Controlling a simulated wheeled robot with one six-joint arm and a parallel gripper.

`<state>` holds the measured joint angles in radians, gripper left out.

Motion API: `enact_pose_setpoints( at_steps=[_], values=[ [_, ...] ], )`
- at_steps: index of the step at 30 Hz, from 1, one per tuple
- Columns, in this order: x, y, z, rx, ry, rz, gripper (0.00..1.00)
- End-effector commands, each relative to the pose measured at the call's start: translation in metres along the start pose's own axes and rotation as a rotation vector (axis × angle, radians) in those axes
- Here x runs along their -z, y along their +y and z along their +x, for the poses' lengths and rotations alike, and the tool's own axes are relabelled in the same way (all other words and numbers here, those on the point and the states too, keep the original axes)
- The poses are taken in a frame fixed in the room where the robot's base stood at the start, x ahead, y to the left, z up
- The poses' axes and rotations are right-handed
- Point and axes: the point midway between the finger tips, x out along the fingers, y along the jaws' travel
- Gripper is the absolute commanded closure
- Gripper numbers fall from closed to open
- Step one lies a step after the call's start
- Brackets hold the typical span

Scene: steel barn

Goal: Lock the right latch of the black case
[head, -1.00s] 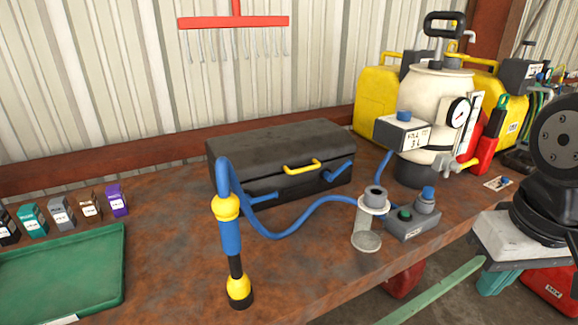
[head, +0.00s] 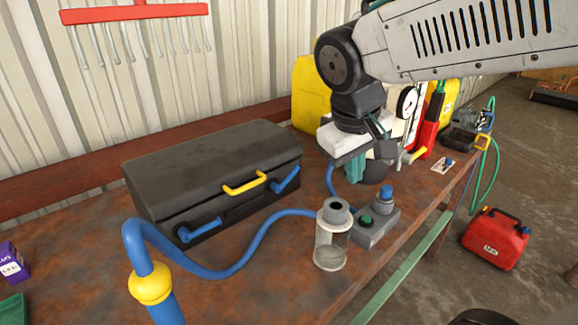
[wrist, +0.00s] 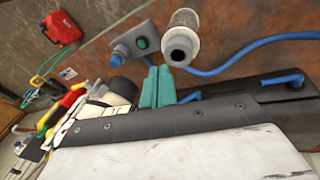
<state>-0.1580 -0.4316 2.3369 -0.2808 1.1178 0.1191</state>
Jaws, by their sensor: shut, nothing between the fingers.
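The black case (head: 213,168) stands on the rusty table with its lid down and a yellow handle (head: 245,184) on its front. Its right latch (head: 286,180) is a blue lever, slanting up to the right; I cannot tell if it is locked. The left latch (head: 197,230) is a similar blue lever. My gripper (head: 352,180) has teal fingers pointing down, right of the case and apart from it. In the wrist view the fingers (wrist: 158,70) are together and empty, with the right latch (wrist: 190,97) close beside them and the left latch (wrist: 284,80) farther right.
A clear cylinder (head: 332,240) and a grey box (head: 372,222) with a green button stand in front of my gripper. A blue hose (head: 215,273) curves before the case. The gauge tank is partly hidden behind my arm. A red can (head: 494,238) is on the floor.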

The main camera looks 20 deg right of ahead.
Motion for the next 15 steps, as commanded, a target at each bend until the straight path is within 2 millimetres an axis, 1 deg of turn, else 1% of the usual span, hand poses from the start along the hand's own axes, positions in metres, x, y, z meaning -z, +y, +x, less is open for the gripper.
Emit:
enact_pose_setpoints(
  at_steps=[1,2,3,5,6,9,10,12,15],
  values=[
    [0.031,-0.006,0.003,-0.040,0.010,-0.049,1.00],
    [0.048,-0.009,0.004,-0.064,0.022,-0.074,1.00],
    [0.070,-0.014,0.005,-0.094,0.038,-0.103,1.00],
    [0.101,-0.023,0.009,-0.134,0.063,-0.147,1.00],
    [0.119,-0.029,0.011,-0.157,0.080,-0.175,1.00],
    [0.157,-0.046,0.017,-0.203,0.116,-0.231,1.00],
    [0.165,-0.050,0.019,-0.213,0.125,-0.243,1.00],
    [0.180,-0.058,0.022,-0.231,0.142,-0.268,1.00],
    [0.193,-0.065,0.025,-0.245,0.158,-0.286,1.00]
  ],
)
